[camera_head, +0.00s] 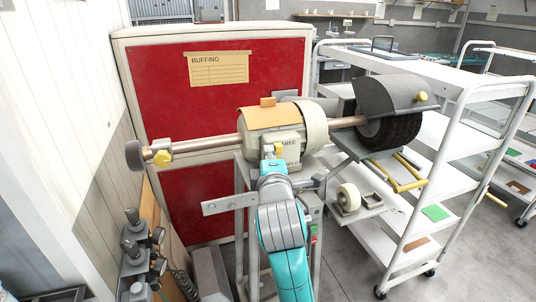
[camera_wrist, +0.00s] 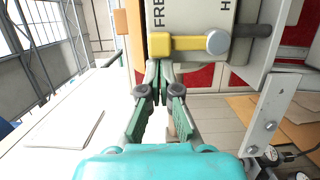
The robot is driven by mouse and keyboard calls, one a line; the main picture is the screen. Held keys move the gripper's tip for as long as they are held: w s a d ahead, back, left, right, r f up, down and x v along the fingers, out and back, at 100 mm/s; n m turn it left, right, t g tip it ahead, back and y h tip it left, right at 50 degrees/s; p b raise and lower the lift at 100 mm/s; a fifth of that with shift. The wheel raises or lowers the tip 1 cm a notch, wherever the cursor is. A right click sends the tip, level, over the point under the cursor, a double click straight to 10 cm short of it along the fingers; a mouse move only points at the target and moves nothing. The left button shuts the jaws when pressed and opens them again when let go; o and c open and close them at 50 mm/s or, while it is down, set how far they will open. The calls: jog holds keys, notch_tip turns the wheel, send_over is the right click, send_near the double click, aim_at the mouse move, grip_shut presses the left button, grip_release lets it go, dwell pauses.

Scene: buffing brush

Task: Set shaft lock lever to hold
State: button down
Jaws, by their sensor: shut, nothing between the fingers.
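The shaft lock lever (camera_wrist: 185,43) is a yellow bar with a grey round pivot (camera_wrist: 217,41) on the cream motor housing (camera_wrist: 205,14). In the wrist view it lies level, its thicker free end to the left beside the lettering "FRE…", which is cut off. An "H" shows by the pivot, the rest out of frame. In the head view a small yellow part of the lever (camera_head: 279,148) shows on the motor front. My gripper (camera_wrist: 160,68) is shut and empty, its tips just below the lever's free end; whether they touch cannot be told. It is also in the head view (camera_head: 270,166).
The buffing brush (camera_head: 388,131) sits under a dark hood (camera_head: 390,94) right of the motor. A grey perforated bracket (camera_head: 226,204) is left of my wrist. A red-panelled cabinet (camera_head: 215,128) stands behind, and a white shelf cart (camera_head: 455,135) at right.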

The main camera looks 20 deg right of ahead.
aim_at(294, 148)
jog(key=shift+d+r+m, duration=0.15)
jog(key=shift+d+m, duration=0.1)
jog(key=shift+m, duration=0.25)
jog(key=shift+d+r+m+g, duration=0.2)
jog(key=shift+d+m+g, duration=0.3)
jog(key=shift+m, duration=0.5)
jog(key=d+m, duration=0.1)
jog(key=m, duration=0.1)
jog(key=d+m+y, duration=0.1)
jog(key=d+m, duration=0.1)
jog(key=d+m+y, duration=0.1)
jog(key=m, duration=0.1)
jog(key=shift+d+f+g, duration=0.2)
jog(key=shift+f+g, duration=0.05)
jog(key=shift+g, duration=0.15)
jog(key=shift+d+f+m+y, duration=0.4)
jog(key=shift+d+m, duration=0.2)
jog(key=shift+m, duration=0.6)
jog(key=shift+d+f, duration=0.2)
jog(key=shift+d+f, duration=0.1)
